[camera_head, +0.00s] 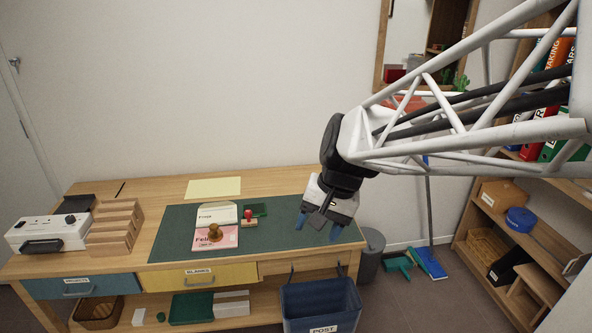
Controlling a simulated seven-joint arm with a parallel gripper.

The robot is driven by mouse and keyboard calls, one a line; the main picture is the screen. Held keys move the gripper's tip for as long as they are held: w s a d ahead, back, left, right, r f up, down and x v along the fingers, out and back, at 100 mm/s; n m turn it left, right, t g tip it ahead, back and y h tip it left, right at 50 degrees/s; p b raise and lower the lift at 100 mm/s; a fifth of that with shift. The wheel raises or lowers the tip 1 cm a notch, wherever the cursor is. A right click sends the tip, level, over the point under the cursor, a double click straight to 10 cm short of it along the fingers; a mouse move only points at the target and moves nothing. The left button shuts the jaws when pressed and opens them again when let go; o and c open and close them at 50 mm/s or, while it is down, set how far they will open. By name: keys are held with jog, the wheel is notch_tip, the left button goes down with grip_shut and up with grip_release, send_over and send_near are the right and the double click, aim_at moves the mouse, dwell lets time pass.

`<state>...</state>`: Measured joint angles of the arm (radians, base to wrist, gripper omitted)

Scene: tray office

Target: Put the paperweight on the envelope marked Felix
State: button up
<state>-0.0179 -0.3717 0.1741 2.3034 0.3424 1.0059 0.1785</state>
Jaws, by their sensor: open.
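A pink envelope (228,241) lettered "Felix" lies on the green desk mat. A small brass-brown knobbed object, which looks like the paperweight (214,232), stands upright on the pink envelope, beside and partly over its lettering. A white envelope (217,209) lies just behind the pink one; its name is too small to read surely. My gripper (318,226) is open and empty, its blue fingers pointing down above the right end of the mat, to the right of the envelopes and apart from the paperweight.
A red-knobbed stamp (248,216) and a dark green pad (256,209) stand right of the envelopes. A wooden sorter (116,229) and a white machine (47,234) fill the desk's left end. A blue post bin (320,303) stands in front. The mat's left part is clear.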

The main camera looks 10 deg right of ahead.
jog(key=s+d+n+t+h, duration=0.2)
jog(key=s+d, duration=0.4)
jog(key=s, duration=0.7)
jog(key=shift+s+r+n+h, duration=0.2)
jog(key=shift+r+n+h, duration=0.05)
jog(key=shift+n+h, duration=0.6)
jog(key=shift+d, duration=0.1)
